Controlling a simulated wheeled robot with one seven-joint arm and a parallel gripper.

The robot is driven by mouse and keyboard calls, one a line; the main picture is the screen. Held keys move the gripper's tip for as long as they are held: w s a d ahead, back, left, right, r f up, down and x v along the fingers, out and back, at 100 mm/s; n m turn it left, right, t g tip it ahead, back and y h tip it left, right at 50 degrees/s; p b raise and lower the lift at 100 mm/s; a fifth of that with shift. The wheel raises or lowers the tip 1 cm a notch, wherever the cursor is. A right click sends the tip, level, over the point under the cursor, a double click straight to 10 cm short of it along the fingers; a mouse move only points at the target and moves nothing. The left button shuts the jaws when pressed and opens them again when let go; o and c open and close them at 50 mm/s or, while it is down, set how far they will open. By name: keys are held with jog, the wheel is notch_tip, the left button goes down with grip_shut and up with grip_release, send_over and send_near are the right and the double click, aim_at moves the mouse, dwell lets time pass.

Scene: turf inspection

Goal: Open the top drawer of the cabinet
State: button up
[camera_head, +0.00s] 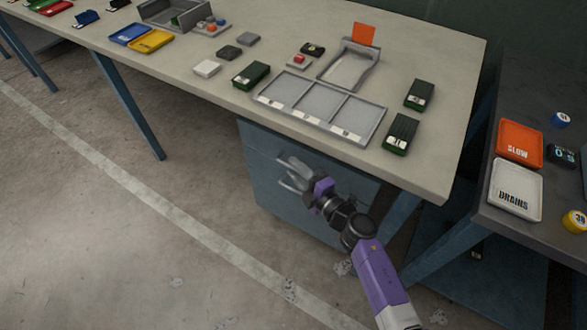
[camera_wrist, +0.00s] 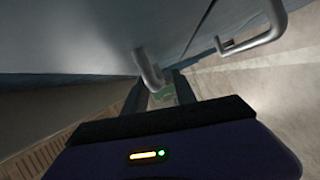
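The blue-grey cabinet (camera_head: 262,178) stands under the long workbench, and its front is partly hidden by my arm. My gripper (camera_head: 289,174) is in front of the upper part of the cabinet. In the wrist view, a grey bar handle (camera_wrist: 148,68) stands out from the cabinet face (camera_wrist: 75,62) close to my fingertips. My gripper (camera_wrist: 162,92) has its two dark fingers apart, with the end of this handle showing between them; I cannot tell whether they touch. A second handle (camera_wrist: 252,42) is farther off. No drawer gap is visible.
The workbench top (camera_head: 300,60) overhangs the cabinet and carries a three-part tray (camera_head: 270,104), green boxes and other small items. A dark side table (camera_head: 483,200) with trays stands at right. The floor (camera_head: 120,240) left of the cabinet is clear.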

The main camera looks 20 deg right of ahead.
jog(key=shift+w+a, duration=0.1)
jog(key=shift+w, duration=0.4)
grip_shut()
jog(key=shift+f, duration=0.1)
dwell(1.1)
